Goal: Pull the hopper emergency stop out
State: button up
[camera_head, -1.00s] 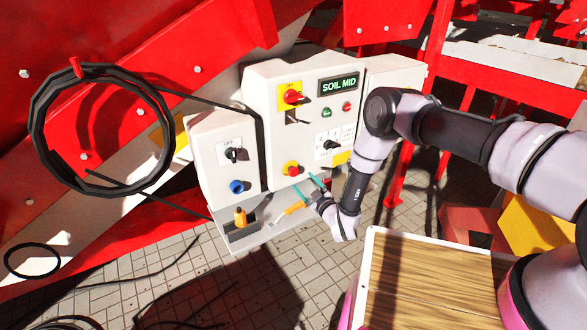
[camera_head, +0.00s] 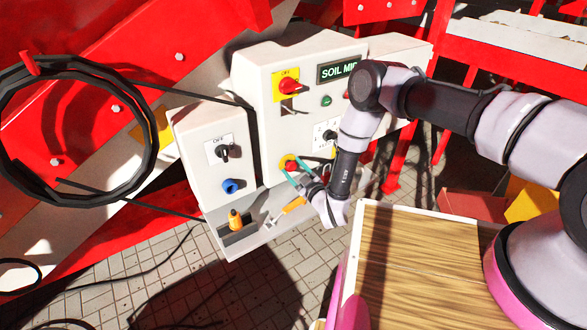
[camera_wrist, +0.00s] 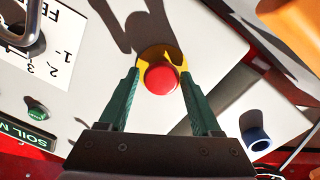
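The hopper emergency stop (camera_head: 291,163) is a red round button on a yellow ring, low on the front of the large white control box (camera_head: 250,95). In the wrist view the red button (camera_wrist: 161,78) sits in the middle, just ahead of my gripper. My gripper (camera_head: 293,166) has two teal fingers, spread open. In the wrist view one finger is on each side of the button, with a visible gap to both. I cannot tell whether the tips reach the button's depth.
A red-and-yellow rotary switch (camera_head: 289,86) and a green button (camera_head: 326,100) sit above. A smaller box on the left has a black selector (camera_head: 223,152) and blue knob (camera_head: 232,186). A tray (camera_head: 255,239) below holds tools, including one with an orange handle (camera_head: 294,205).

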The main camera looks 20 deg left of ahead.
grip_shut()
jog(key=shift+s+d, duration=0.3)
jog(key=shift+d, duration=0.2)
jog(key=shift+o, duration=2.1)
grip_release()
jog(key=shift+d, duration=0.1)
jog(key=shift+s, duration=0.1)
